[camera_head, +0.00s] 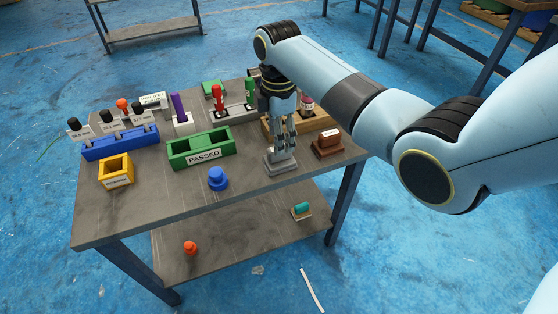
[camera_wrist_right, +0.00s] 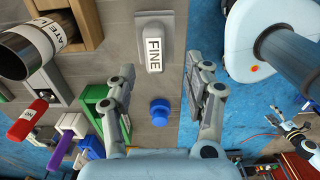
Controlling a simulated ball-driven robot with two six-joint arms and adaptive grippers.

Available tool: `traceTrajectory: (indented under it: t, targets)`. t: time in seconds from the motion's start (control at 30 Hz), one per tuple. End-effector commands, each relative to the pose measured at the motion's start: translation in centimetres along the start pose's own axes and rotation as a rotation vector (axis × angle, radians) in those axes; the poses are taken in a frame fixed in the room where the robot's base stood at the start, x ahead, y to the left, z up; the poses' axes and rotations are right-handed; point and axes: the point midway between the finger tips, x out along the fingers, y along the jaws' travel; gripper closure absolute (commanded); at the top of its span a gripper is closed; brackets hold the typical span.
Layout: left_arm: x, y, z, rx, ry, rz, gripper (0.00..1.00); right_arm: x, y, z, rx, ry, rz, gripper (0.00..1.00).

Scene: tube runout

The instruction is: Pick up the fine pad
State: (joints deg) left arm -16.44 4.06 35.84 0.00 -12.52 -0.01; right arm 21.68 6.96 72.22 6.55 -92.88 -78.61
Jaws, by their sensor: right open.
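The fine pad is a grey sanding block at the front right of the table in the head view (camera_head: 281,164). In the right wrist view the fine pad (camera_wrist_right: 153,50) shows a white grip marked FINE on a wider grey base. My right gripper (camera_head: 283,148) points down right over the pad.
A brown block (camera_head: 327,143) stands close right of the pad. A blue knob (camera_head: 217,179) and a green PASSED tray (camera_head: 200,159) are to its left. A wooden holder (camera_head: 313,125) is behind. A blue rack (camera_head: 121,148) and yellow box (camera_head: 116,175) stand further left.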

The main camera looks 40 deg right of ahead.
Motion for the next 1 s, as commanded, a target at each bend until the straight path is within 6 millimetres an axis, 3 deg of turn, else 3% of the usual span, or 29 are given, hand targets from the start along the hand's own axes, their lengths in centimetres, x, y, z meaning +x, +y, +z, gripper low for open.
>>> traceTrajectory:
  t: [0.1,0.27,0.43,0.7,1.0]
  targets:
    - [0.2,-0.3,1.7,0.003,-0.024,-0.004,0.41,0.9,0.1,0.1,0.000,0.000,-0.001,0.48]
    - [0.9,-0.6,2.8,0.005,-0.039,-0.007,0.41,3.5,0.5,0.5,0.000,-0.002,-0.004,0.48]
    - [1.4,-0.6,2.6,0.005,-0.035,-0.008,0.41,5.4,0.6,0.5,-0.001,-0.001,-0.001,0.48]
    - [1.4,-0.6,1.3,0.005,-0.016,-0.008,0.41,5.6,0.6,0.5,-0.001,0.000,0.000,0.49]
    - [1.4,-0.6,1.5,0.005,-0.019,-0.008,0.41,5.6,0.6,0.5,0.000,-0.001,0.000,0.89]
